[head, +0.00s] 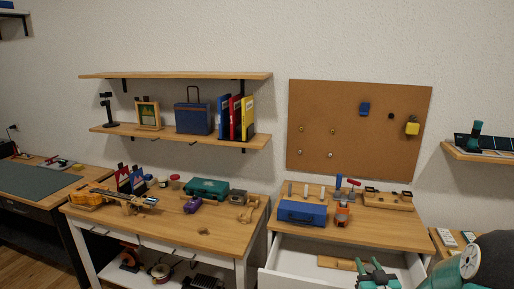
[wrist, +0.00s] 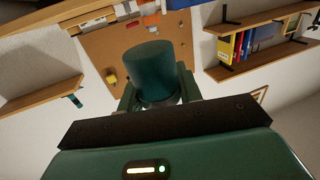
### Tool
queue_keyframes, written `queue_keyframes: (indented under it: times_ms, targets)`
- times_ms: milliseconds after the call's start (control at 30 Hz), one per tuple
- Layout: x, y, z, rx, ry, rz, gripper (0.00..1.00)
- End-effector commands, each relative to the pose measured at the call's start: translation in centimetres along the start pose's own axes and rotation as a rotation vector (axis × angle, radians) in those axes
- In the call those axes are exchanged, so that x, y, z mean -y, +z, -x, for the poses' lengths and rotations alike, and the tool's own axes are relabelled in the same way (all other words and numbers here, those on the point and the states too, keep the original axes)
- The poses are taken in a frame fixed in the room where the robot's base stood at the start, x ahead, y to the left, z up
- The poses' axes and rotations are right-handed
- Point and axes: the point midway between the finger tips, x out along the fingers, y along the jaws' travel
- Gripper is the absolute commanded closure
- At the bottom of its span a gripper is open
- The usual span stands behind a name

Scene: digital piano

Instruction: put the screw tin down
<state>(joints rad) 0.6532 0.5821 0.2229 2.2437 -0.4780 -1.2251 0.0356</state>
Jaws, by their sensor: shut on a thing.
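The screw tin (wrist: 150,72) looks like a dark teal cylinder in the wrist view. It sits between the two fingers of my gripper (wrist: 158,95), which is shut on it. In the head view my gripper (head: 376,275) is at the bottom edge, in front of the right-hand desk and over its open white drawer. There the teal of the gripper and of the tin cannot be told apart. The underside of the tin is not clear in either view.
The open drawer (head: 300,256) holds a wooden piece. The left workbench (head: 225,240) carries a teal case (head: 207,188) and several tools. A corkboard (head: 350,130) hangs behind.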

Motion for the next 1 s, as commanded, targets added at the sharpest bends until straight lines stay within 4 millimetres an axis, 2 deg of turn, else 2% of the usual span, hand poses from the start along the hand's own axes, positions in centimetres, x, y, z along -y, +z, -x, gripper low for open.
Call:
queue_keyframes:
  times_ms: [33, 300, 500, 800, 1000]
  targets:
    - [1.9, 1.8, 0.3, 0.009, -0.008, -0.007, 0.88]
    - [10.2, 9.8, 1.9, 0.009, -0.015, -0.005, 0.88]
    - [14.5, 13.9, 2.7, 0.005, -0.016, -0.002, 0.88]
    - [18.1, 17.3, 3.4, 0.002, -0.016, -0.001, 0.88]
    - [17.7, 17.0, 3.3, 0.001, -0.012, -0.001, 0.88]
